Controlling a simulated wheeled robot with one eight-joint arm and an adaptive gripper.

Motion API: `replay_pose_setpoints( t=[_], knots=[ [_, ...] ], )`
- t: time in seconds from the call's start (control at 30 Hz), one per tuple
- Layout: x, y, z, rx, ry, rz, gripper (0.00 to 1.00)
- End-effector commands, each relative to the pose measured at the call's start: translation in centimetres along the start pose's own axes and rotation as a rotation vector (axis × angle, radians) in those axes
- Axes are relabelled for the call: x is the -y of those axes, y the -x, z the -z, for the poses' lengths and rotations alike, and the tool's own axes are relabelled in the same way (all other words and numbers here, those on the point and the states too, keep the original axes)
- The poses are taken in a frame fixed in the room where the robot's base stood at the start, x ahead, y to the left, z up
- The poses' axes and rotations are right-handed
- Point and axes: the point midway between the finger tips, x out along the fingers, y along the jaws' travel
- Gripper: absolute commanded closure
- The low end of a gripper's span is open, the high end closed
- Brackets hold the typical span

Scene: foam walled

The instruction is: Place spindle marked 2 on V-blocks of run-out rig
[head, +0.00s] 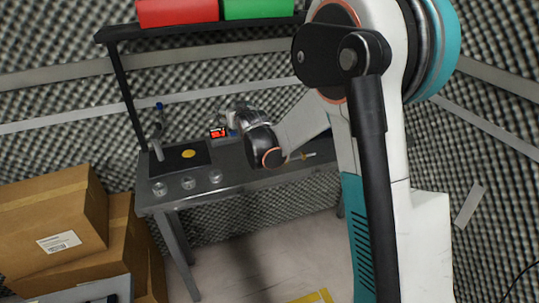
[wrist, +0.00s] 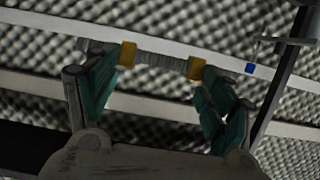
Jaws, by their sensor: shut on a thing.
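My gripper (wrist: 160,62) shows in the wrist view with its teal fingers apart, shut on a grey ribbed spindle (wrist: 160,59). In the head view my gripper (head: 234,120) is small, above the back of the workbench, and the spindle there is mostly hidden. The V-blocks of the run-out rig cannot be made out clearly.
The grey workbench (head: 245,179) carries a dark plate (head: 168,164) with a yellow disc, a small red-lit display (head: 217,132) and three small round metal pieces (head: 188,183) along the front. A shelf (head: 190,27) with red and green bins stands above. Cardboard boxes (head: 58,225) are at left.

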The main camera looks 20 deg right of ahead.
Motion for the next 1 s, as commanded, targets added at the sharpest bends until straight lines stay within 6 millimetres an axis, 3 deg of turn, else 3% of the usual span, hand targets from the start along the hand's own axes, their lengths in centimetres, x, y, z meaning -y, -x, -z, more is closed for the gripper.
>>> replay_pose_setpoints(
  t=[0.53, 1.0],
  knots=[
    [0.0, -3.8, -12.2, 0.0, 0.0, 0.0, 0.59],
    [0.0, -5.1, -16.6, 0.0, 0.0, 0.0, 0.59]
  ],
)
